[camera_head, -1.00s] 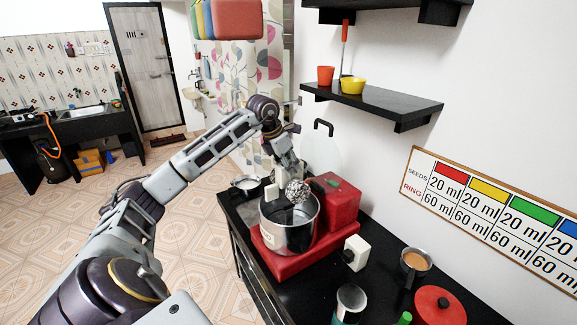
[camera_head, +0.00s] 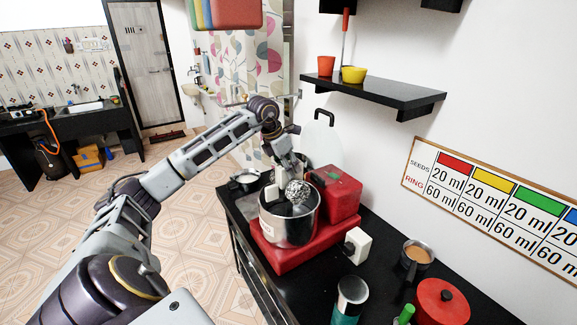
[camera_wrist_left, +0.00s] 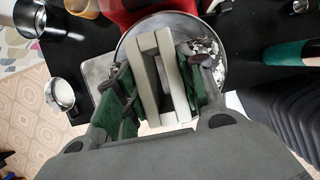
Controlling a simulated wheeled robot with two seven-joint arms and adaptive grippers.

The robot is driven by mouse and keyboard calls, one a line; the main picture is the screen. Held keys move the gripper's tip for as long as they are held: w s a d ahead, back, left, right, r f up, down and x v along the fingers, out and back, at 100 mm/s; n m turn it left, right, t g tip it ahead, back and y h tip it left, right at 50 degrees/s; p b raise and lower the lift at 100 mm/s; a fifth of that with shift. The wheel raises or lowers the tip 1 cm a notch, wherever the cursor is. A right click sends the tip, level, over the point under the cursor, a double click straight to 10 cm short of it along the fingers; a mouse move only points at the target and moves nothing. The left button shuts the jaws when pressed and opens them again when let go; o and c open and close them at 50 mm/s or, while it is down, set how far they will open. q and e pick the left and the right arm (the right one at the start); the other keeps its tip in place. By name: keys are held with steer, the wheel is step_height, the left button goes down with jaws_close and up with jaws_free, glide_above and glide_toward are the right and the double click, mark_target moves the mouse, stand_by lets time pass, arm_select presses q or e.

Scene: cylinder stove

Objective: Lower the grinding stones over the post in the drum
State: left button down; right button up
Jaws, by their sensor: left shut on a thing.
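The drum (camera_head: 288,230) is a steel pot on the red grinder base (camera_head: 275,252); its rim also shows in the wrist view (camera_wrist_left: 122,48). My left gripper (camera_head: 281,180), over the drum, is shut on the grinding stones (camera_head: 297,192). Their speckled grey, rounded part hangs at the drum's mouth, overlapping the rim in the head view. In the wrist view, part of the speckled stone (camera_wrist_left: 207,48) shows beside my gripper (camera_wrist_left: 166,80). The post is hidden behind the gripper and stones, so their alignment cannot be told. My right gripper is not in view.
A red box-shaped part (camera_head: 335,192) rises beside the drum, close to the gripper. A white socket block (camera_head: 356,246), a steel-topped cup (camera_head: 351,298), a pan of brown liquid (camera_head: 416,257) and a red lid (camera_head: 441,302) stand at right. A black shelf (camera_head: 375,92) hangs above.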

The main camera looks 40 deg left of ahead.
mark_target(289, 182)
arm_select(q)
steer(key=shift+f+b, duration=1.75)
steer(key=shift+f, duration=0.5)
steer(key=shift+f+b, duration=0.35)
steer(key=shift+f, duration=0.15)
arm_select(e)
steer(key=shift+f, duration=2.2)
arm_select(q)
steer(key=shift+f, duration=0.1)
steer(key=shift+f+b, duration=0.3)
steer(key=shift+f, duration=0.05)
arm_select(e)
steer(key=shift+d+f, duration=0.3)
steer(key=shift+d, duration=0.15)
arm_select(q)
steer(key=shift+f, duration=0.2)
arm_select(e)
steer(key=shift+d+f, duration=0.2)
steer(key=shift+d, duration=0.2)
arm_select(q)
steer(key=shift+f+b, duration=0.7)
steer(key=shift+f, duration=0.05)
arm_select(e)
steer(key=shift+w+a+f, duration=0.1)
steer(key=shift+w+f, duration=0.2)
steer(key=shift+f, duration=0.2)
arm_select(q)
steer(key=shift+f, duration=0.15)
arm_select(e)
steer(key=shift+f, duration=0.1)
